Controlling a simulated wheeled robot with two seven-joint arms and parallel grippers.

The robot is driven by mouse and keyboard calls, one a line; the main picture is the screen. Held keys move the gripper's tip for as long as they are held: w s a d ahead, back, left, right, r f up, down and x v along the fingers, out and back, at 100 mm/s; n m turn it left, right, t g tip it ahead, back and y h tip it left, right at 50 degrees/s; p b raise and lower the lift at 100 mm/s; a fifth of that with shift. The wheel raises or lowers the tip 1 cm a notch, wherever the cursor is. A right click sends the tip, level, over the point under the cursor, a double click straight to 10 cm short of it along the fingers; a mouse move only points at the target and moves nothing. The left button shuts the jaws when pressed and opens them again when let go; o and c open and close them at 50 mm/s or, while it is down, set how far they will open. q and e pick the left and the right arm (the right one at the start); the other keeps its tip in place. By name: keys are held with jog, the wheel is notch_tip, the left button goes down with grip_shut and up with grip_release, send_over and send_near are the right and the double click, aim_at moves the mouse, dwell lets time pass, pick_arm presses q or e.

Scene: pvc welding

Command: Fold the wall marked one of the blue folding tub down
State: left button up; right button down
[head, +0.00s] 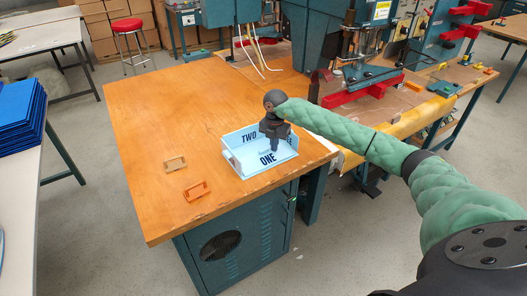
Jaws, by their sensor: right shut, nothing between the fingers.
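The light blue folding tub (236,166) stands on the wooden table near its right front corner. The word ONE (268,159) shows on its near side and TWO on its far side. Another label at the far right is partly hidden behind my gripper. I cannot tell from this view how far the wall marked one leans. My right gripper (275,149) points down over the tub, behind the ONE marking, shut and empty. Whether it touches the tub is unclear. My left gripper is not in view.
Two small frame-like pieces, one tan (175,164) and one orange (196,190), lie on the table to the left of the tub. The table's left part is clear. A blue-green machine with a red bar (362,93) stands behind at right.

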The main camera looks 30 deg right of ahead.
jog(key=shift+w+f, duration=0.25)
jog(key=shift+f, duration=0.2)
jog(key=shift+f+b, duration=0.4)
jog(key=shift+b, duration=0.05)
notch_tip(320, 180, up, 10)
jog(key=p, duration=0.4)
dwell(1.4)
dwell(0.4)
